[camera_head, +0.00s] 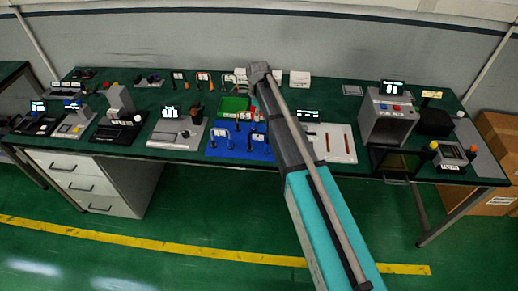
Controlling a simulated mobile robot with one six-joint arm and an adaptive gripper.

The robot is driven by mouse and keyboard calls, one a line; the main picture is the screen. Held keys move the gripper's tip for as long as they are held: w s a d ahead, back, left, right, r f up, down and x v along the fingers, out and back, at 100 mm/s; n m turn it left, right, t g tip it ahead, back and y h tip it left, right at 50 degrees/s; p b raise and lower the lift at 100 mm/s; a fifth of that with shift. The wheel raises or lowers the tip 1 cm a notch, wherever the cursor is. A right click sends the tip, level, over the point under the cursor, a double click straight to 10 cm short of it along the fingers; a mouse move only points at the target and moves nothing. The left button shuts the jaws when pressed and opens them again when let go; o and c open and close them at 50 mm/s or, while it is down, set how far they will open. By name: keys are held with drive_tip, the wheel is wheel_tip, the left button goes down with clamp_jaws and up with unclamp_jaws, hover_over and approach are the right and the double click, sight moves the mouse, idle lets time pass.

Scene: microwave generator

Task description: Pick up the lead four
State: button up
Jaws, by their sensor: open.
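I cannot tell which item is lead four. My grey and teal arm reaches up across the bench and hides part of this area. My gripper does not show clearly in this view.
The green bench top (330,100) is crowded. A grey box device with a display (388,115) stands at the right, and a light panel with brown slots (333,143) left of it. Other devices, including a grey one (178,133), fill the left. Cardboard boxes (495,135) stand at the far right.

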sight(258, 136)
drive_tip(key=shift+f+b, duration=3.85)
drive_tip(key=shift+f, duration=0.2)
drive_tip(key=shift+f, duration=0.1)
wheel_tip(258, 136, down, 5)
drive_tip(key=b, duration=0.5)
clamp_jaws()
